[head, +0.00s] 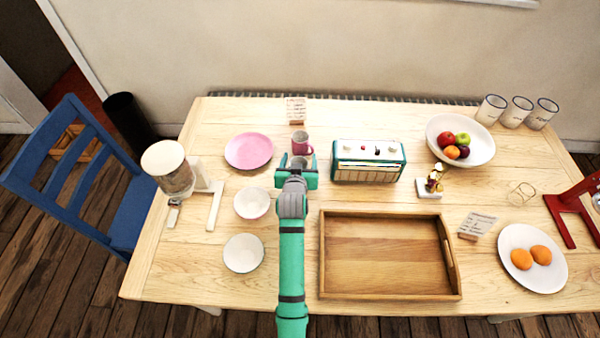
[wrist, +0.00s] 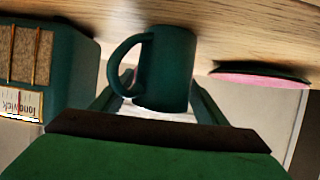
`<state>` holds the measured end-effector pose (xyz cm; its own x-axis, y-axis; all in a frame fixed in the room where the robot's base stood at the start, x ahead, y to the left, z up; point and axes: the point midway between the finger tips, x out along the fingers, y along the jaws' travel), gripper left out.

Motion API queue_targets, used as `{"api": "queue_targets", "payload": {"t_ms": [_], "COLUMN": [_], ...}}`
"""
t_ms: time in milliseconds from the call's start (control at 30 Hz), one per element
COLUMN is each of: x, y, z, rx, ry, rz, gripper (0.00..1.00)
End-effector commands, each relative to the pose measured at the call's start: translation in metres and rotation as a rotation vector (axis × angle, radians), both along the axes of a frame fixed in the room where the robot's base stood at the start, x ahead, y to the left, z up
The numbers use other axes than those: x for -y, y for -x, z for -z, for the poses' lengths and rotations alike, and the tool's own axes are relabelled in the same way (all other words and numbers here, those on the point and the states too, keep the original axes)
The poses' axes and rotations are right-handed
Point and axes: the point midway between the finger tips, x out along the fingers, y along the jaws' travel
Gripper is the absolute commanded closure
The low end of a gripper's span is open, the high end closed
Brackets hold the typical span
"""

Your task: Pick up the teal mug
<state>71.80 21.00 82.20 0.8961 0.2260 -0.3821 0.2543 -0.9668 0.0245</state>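The teal mug (wrist: 165,70) stands on the table in the wrist view, with its handle to the left. It sits between the two fingers of my gripper (wrist: 158,98), and the dark palm hides its near end. The fingers are spread, with a gap on the handle side; contact on the other side is unclear. In the head view my gripper (head: 297,174) is over the table behind the tray, and only a little of the mug's rim (head: 298,162) shows between the fingers.
A pink mug (head: 302,143) stands just behind the gripper. A teal radio (head: 367,174) is close on the right. A pink plate (head: 248,150) and a bowl (head: 252,203) are on the left. A wooden tray (head: 452,290) lies in front to the right.

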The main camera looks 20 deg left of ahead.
Motion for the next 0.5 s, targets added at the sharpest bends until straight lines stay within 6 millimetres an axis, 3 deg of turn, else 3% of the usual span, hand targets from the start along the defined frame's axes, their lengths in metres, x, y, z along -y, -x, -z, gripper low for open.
{"api": "queue_targets", "payload": {"t_ms": [33, 167, 500], "x": [-0.0004, -0.001, 0.0009], "y": [0.0003, 0.0005, -0.0001], "z": [0.0001, 0.0004, -0.0012], "rx": [0.0, -0.001, -0.001], "ry": [0.0, 0.001, 0.0], "rz": [-0.001, -0.001, 0.001], "gripper": [0.47, 0.77, 0.77]}}
